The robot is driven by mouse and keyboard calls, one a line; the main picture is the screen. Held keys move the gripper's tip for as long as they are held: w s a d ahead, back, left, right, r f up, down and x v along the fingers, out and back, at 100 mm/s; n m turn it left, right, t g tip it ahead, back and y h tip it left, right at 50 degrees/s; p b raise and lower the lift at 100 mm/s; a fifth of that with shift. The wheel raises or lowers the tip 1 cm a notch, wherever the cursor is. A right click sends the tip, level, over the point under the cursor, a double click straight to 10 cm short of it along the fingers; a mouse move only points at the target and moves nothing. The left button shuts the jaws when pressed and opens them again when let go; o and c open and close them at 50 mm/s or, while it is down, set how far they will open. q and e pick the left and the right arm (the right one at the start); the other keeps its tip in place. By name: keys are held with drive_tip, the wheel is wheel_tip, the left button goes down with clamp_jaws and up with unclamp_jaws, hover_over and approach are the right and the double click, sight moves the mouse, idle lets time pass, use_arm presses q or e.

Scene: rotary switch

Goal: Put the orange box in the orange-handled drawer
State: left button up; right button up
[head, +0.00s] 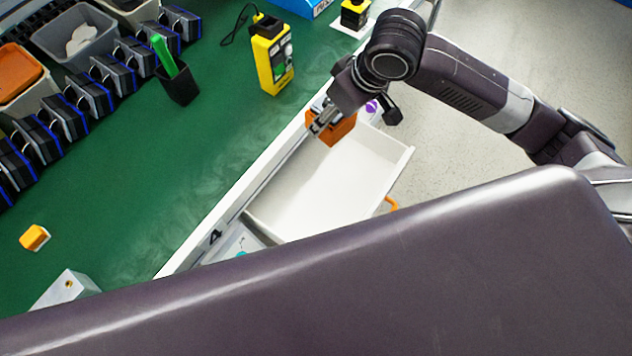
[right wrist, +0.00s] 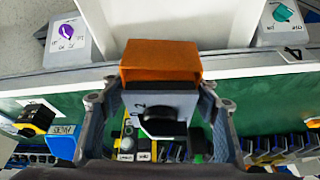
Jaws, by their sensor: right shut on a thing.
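The orange box (head: 342,130) is in my right gripper (head: 322,122), over the upper end of the open drawer in the head view. In the right wrist view the box (right wrist: 160,60) sits between the two fingers, its orange side facing up and a grey face with a black knob towards the camera. The open drawer (head: 350,185) is white and empty, with an orange handle (head: 391,203) on its front. Its pale inside also shows in the right wrist view (right wrist: 180,18). I cannot tell how high the box is above the drawer floor. My left gripper is not in view.
The green worktop (head: 225,140) lies left of the drawer. It carries a yellow meter (head: 271,62), a black cup (head: 178,85) with a green tool, a small orange-yellow block (head: 34,237) and rows of black-and-blue parts. A dark part of mine covers the lower head view.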

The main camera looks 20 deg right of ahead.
drive_tip(key=n+b, duration=0.1)
drive_tip(key=n, duration=0.1)
hover_over(324, 178)
drive_tip(key=s, duration=0.1)
wheel_tip(324, 178, down, 7)
drive_tip(key=f, duration=0.6)
drive_tip(key=f+b, duration=0.1)
drive_tip(key=f, duration=0.6)
drive_tip(key=f+b, duration=0.1)
drive_tip(key=f, duration=0.5)
drive_tip(key=shift+s+d+f, duration=0.15)
drive_tip(key=shift+d+f, duration=0.1)
drive_tip(key=shift+d, duration=0.15)
drive_tip(key=shift+f, duration=0.1)
drive_tip(key=o, duration=1.1)
drive_tip(key=shift+o, duration=0.2)
drive_tip(key=p+v, duration=0.1)
drive_tip(key=v, duration=1.1)
drive_tip(key=shift+d, duration=0.25)
